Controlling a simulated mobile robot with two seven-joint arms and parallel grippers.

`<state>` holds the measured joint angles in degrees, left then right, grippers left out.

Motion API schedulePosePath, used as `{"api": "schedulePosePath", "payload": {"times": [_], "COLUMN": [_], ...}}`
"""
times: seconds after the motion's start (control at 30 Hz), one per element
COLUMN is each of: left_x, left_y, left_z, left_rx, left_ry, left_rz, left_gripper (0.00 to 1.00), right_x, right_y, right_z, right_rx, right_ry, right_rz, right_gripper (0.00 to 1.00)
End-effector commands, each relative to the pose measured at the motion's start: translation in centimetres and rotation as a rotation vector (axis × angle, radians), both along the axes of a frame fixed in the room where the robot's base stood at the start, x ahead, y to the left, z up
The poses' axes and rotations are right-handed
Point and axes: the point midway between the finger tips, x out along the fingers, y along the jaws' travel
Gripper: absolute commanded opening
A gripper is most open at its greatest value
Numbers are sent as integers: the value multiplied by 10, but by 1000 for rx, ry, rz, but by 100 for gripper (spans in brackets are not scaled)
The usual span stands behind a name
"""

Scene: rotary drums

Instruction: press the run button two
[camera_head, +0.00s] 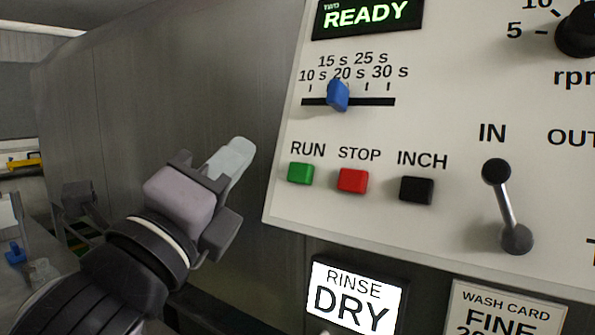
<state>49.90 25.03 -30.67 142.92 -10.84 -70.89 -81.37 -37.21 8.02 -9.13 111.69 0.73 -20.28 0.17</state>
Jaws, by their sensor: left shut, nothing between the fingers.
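The green RUN button (301,173) sits on the cream control panel (450,80), left of the red STOP button (352,180) and the black INCH button (417,190). A display (367,15) above reads "TWO READY". My left gripper (240,150) is shut and empty, to the left of the RUN button. Its fingertips point up and right and show clear of the button in the picture. My right gripper is not in view.
A blue slider (337,95) stands near 20 s above the buttons. A black IN/OUT lever (506,205) sticks out at the right. A lit "RINSE DRY" sign (354,298) and a wash card (507,310) are below. A grey metal wall (150,100) lies behind my gripper.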

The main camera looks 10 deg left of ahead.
Motion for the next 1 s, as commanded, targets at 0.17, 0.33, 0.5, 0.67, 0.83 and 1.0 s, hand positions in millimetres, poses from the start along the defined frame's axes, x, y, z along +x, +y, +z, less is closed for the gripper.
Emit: {"api": "schedulePosePath", "payload": {"times": [0.17,0.33,0.5,0.67,0.83,1.0], "left_x": [19,40,59,70,74,74], "left_y": [-7,-14,-22,-26,-27,-27], "left_z": [-6,-20,-24,-28,-29,-29], "left_rx": [-1,-1,-1,-1,0,0], "left_ry": [8,3,2,2,1,1], "left_rz": [-1,1,0,-1,0,-2], "left_gripper": [0,0,0,0,0,0], "right_x": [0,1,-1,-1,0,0], "right_y": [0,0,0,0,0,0], "right_z": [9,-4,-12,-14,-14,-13], "right_rx": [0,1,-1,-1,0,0], "right_ry": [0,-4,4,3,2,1], "right_rz": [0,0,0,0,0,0], "right_gripper": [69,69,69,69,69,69]}}
